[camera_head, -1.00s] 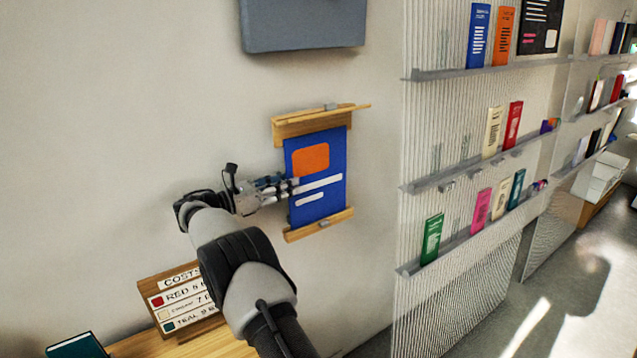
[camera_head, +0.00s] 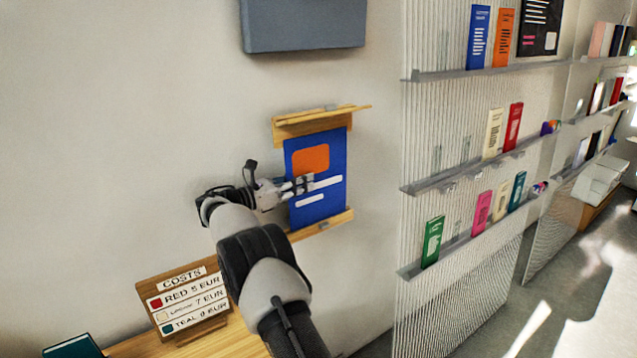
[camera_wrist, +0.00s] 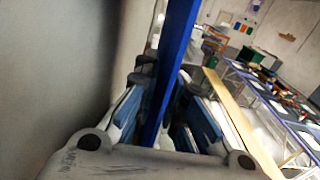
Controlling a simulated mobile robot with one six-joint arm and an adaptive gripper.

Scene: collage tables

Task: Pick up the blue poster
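The blue poster (camera_head: 330,165), with an orange block and white bars, stands upright in a wooden wall holder (camera_head: 300,128) with a top rail and a bottom ledge. My gripper (camera_head: 305,184) is at the poster's left edge, its fingertips overlapping the poster in the head view. In the wrist view the blue poster (camera_wrist: 176,62) shows edge-on between the two fingers of my gripper (camera_wrist: 168,115). The blue-padded fingers are apart, one on each side of the sheet, with gaps visible. The fingertips' far ends are partly hidden.
A grey panel (camera_head: 303,22) hangs on the wall above. A ribbed rack (camera_head: 440,300) with shelves of coloured booklets stands to the right. A costs sign (camera_head: 184,300) and a teal book (camera_head: 72,346) are on a wooden table (camera_head: 232,342) below left.

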